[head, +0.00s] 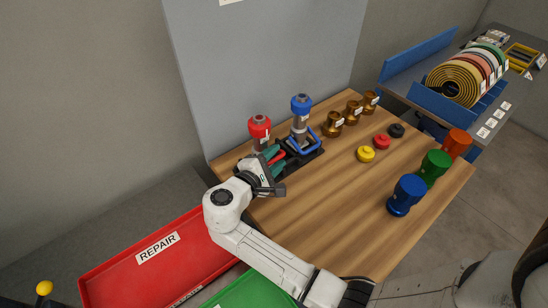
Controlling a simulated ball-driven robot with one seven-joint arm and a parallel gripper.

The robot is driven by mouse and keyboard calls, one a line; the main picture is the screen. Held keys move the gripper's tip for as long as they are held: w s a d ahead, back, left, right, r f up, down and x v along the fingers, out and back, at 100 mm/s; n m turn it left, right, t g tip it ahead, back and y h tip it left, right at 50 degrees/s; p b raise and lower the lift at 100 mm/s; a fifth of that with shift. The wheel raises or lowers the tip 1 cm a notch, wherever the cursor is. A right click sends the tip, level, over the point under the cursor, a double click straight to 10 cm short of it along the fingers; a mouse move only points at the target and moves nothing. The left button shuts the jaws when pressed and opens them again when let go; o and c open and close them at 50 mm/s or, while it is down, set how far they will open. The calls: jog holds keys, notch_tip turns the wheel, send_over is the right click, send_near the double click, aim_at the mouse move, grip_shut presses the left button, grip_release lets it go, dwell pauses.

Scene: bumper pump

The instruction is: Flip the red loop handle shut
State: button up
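The red pump (260,128) has a red cap and stands at the left of a black base on the wooden table. Part of its red loop handle (279,156) shows low beside it, by my fingers. My gripper (273,159) is at the handle, and its two teal fingers appear spread apart with a bit of red between them. My gripper and wrist hide the rest of the handle and the pump's lower part. I cannot tell whether the fingers touch the handle. The blue pump (301,106) stands just right, with its blue loop handle (304,144) low in front.
Brass fittings (333,124) stand along the back of the table (335,200). Yellow (366,154), red (382,142) and black (397,130) knobs lie mid-table. Blue (406,194), green (434,167) and orange (456,144) bumpers stand at the right. A red REPAIR tray (112,262) is below left.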

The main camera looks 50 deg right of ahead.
grip_shut()
jog(key=shift+w, duration=0.15)
dwell(0.4)
